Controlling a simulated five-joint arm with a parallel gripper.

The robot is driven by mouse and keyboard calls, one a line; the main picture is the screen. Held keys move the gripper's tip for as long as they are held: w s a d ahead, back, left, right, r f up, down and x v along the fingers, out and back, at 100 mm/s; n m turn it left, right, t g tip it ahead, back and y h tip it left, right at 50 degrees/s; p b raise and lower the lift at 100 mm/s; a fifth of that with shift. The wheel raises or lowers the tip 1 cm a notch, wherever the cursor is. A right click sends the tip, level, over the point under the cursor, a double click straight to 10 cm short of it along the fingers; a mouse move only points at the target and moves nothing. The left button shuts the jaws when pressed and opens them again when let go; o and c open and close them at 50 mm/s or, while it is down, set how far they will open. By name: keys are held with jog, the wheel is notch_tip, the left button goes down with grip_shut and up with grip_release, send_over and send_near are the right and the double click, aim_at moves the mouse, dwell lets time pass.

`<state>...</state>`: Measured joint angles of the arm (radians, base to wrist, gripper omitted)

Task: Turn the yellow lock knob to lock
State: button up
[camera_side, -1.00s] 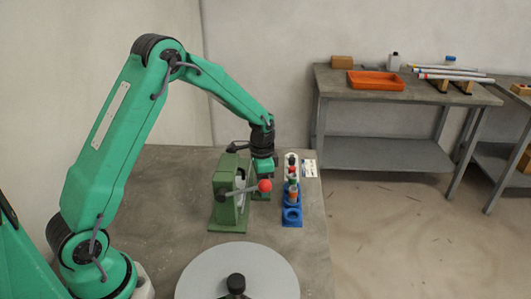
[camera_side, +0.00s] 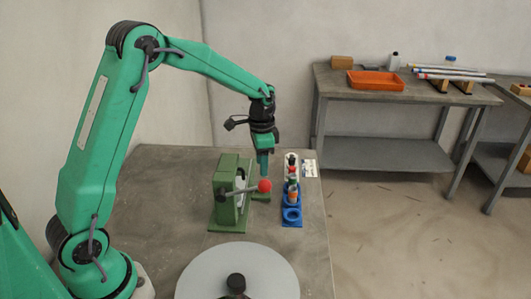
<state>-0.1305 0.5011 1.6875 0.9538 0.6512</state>
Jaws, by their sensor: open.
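I cannot make out a yellow lock knob in this view; it may be hidden or too small to see. A green frame jig (camera_side: 223,190) stands on the grey bench, with a lever ending in a red ball (camera_side: 264,186) on its right side. My gripper (camera_side: 263,172) points down just behind and above the red ball, near the jig's right side. It is open, and I see nothing held in it. The exact gap between the fingers and the jig cannot be told from this angle.
A blue rack (camera_side: 292,222) with several coloured pieces stands right of the jig. A grey round disc (camera_side: 258,262) with a black knob (camera_side: 236,284) is in front. The bench (camera_side: 150,210) left of the jig is clear. A second table (camera_side: 330,80) holds an orange tray (camera_side: 375,80).

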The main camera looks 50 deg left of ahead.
dwell(0.4)
jog(key=m, duration=0.6)
jog(key=shift+d+f, duration=0.1)
jog(key=shift+f, duration=0.05)
jog(key=shift+f, duration=0.15)
jog(key=shift+f, duration=3.75)
grip_shut()
